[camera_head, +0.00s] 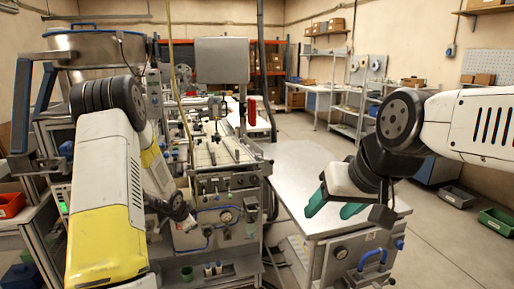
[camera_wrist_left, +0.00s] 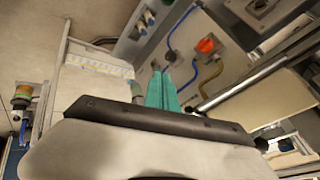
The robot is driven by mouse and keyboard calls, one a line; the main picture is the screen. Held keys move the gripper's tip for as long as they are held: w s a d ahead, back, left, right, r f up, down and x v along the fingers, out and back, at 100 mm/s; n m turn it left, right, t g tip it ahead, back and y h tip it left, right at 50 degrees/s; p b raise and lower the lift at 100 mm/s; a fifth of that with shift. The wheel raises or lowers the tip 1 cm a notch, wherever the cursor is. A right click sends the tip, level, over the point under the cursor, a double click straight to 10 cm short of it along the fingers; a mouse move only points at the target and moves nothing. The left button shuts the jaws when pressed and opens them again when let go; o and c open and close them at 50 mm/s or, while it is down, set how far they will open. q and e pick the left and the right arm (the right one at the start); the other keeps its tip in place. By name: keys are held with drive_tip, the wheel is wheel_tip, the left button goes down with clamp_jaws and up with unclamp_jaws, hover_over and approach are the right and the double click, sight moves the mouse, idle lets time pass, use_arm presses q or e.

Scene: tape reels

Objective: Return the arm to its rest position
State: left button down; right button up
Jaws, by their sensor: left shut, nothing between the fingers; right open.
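My left arm (camera_head: 105,200), white and yellow, comes in at the left of the head view and bends down in front of the machine. Its gripper is hard to make out there. In the left wrist view my left gripper (camera_wrist_left: 162,90) shows its green fingers shut together with nothing between them. My right arm (camera_head: 470,122) comes in from the right. My right gripper (camera_head: 333,206) is open and empty, its green fingers apart, above or beside the near part of the bare grey metal table (camera_head: 300,165). Its exact height above the table cannot be told.
A machine (camera_head: 228,185) with gauges and hoses stands in the middle, close to my left arm. A metal vessel (camera_head: 95,48) with a blue rim is behind that arm. Red (camera_head: 11,205) and green (camera_head: 497,222) bins lie at the sides. Open floor (camera_head: 430,210) shows at the right.

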use_arm(q)
drive_tip(key=s+d+r+n, duration=0.25)
drive_tip(key=s+r, duration=0.45)
drive_tip(key=r, duration=0.5)
drive_tip(key=s+d+r+n, duration=0.1)
drive_tip(key=s+r+n, duration=0.35)
drive_tip(key=r, duration=0.75)
drive_tip(key=s+d+r+n, duration=0.1)
drive_tip(key=s+d+r, duration=0.2)
drive_tip(key=s, duration=0.8)
drive_tip(key=s+d+r+n+h, duration=0.1)
drive_tip(key=s+d+r, duration=0.2)
drive_tip(key=s, duration=0.8)
drive_tip(key=shift+d+r+n+g, duration=0.35)
drive_tip(key=shift+d+n+g, duration=0.05)
